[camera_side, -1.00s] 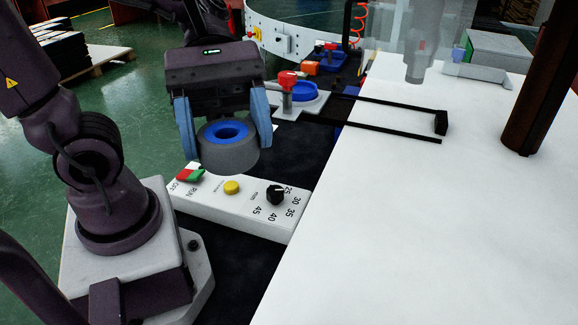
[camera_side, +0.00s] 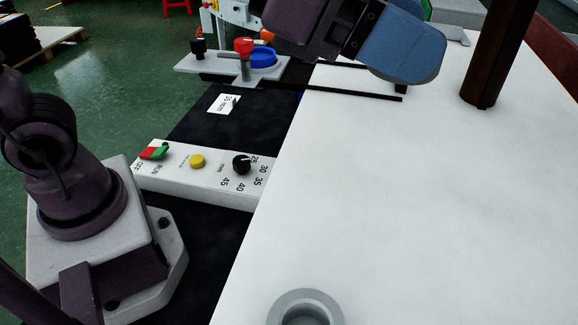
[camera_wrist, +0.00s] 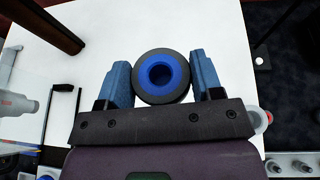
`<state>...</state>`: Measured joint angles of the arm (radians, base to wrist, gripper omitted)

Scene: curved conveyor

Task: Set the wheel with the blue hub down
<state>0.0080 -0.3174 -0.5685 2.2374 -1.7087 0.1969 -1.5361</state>
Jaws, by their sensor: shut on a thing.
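The wheel with the blue hub (camera_wrist: 146,92) is a dark grey ring around a blue centre with a hole. In the wrist view it sits between the two blue fingers of my gripper (camera_wrist: 161,75), which is shut on it. In the side view my gripper (camera_side: 400,45) is tilted at the top right, over the white table (camera_side: 400,190). The near blue finger and gripper body hide the wheel there. The white table shows behind the wheel in the wrist view; I cannot tell the gap beneath it.
A grey ring-shaped part (camera_side: 283,308) is at the bottom edge of the side view. A white control box (camera_side: 218,180) with a black dial stands left of the table. Behind it is a red-knobbed fixture with a blue round part (camera_side: 263,57). A brown post (camera_side: 500,50) rises from the table.

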